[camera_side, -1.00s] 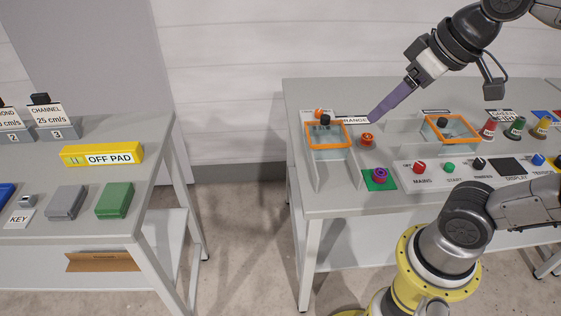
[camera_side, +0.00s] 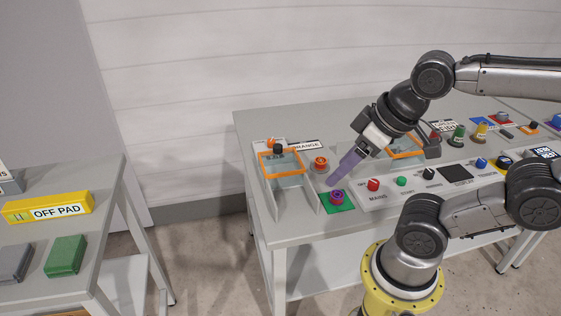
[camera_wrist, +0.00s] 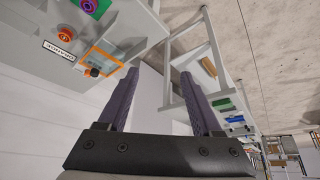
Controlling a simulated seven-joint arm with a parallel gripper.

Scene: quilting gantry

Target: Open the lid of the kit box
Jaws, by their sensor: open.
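A box with an orange-rimmed, see-through lid (camera_side: 268,163) and a dark knob stands at the left end of the bench. Its lid looks shut, and it also shows in the wrist view (camera_wrist: 105,64). A second orange-rimmed box (camera_side: 416,151) stands farther right, partly hidden by my arm. I see no label marking either as the kit box. My gripper (camera_side: 333,183) slants down, its purple fingers beside a purple ring on a green plate, right of the left box. In the wrist view the fingers (camera_wrist: 158,85) are apart with nothing between them.
The purple ring (camera_side: 337,196) sits on the green plate (camera_side: 348,206). An orange button (camera_side: 320,163) is behind it. A control panel (camera_side: 375,200) with several knobs lies to the right.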

